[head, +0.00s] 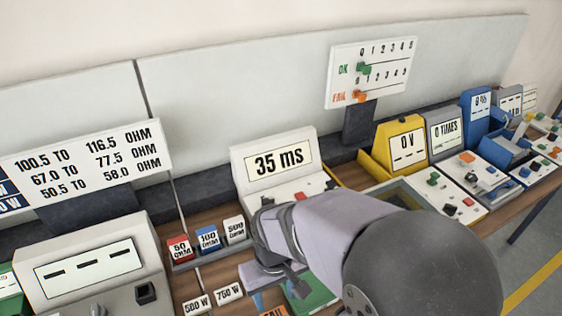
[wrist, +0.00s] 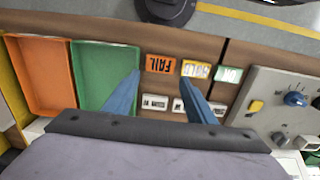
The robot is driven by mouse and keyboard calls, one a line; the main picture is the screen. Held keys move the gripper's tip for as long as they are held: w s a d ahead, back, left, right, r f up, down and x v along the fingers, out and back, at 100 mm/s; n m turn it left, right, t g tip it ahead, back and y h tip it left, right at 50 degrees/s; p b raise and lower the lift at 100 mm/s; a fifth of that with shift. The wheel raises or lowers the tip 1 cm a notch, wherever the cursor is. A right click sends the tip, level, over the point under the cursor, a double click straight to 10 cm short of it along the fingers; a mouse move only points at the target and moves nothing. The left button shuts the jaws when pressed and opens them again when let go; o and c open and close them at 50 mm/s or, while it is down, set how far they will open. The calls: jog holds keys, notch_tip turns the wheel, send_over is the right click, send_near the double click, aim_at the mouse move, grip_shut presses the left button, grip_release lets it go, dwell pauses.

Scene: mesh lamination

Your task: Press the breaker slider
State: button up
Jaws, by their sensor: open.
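My gripper (wrist: 159,78) is open and empty, its two blue fingers apart above the bench, over the label blocks. In the head view my arm covers much of the bench centre and the fingers are mostly hidden. A grey box with a "35 ms" display (head: 280,162) stands behind my gripper; a red control (head: 300,196) shows on its front, partly covered by my arm. I cannot tell which control is the breaker slider. The wrist view shows a grey panel (wrist: 275,90) at the right with a yellow switch (wrist: 255,106) and a blue knob (wrist: 295,98).
An orange tray (wrist: 40,75) and a green tray (wrist: 105,75) lie left of the fingers in the wrist view. FAIL (wrist: 160,63) and HOLD (wrist: 196,69) blocks are close by. Resistor blocks (head: 208,239) stand left of my arm. Several instruments crowd the right side.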

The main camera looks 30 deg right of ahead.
jog(key=shift+d, duration=0.25)
grip_shut()
jog(key=s+d+f+m+g, duration=0.1)
jog(key=s+d+f+m, duration=0.15)
jog(key=d+m, duration=0.45)
jog(key=w+d+m+t+b, duration=0.1)
jog(key=w+d+m, duration=0.25)
jog(key=d, duration=0.55)
jog(key=w+d+m+t+b, duration=0.15)
jog(key=w+d, duration=0.25)
jog(key=d, duration=0.6)
jog(key=w+d+r+m+t, duration=0.1)
jog(key=w+d+r+m, duration=0.1)
jog(key=m, duration=0.6)
jog(key=w+d+r+m+t, duration=0.1)
jog(key=w+d+r+m, duration=0.1)
jog(key=w+r+m, duration=0.3)
jog(key=w+d+r+m+t+p, duration=0.1)
jog(key=w+d+r+m, duration=0.1)
jog(key=m, duration=0.9)
notch_tip(320, 180, up, 2)
jog(key=shift+w+r, duration=0.1)
jog(key=shift+w, duration=0.6)
jog(key=shift+d, duration=0.1)
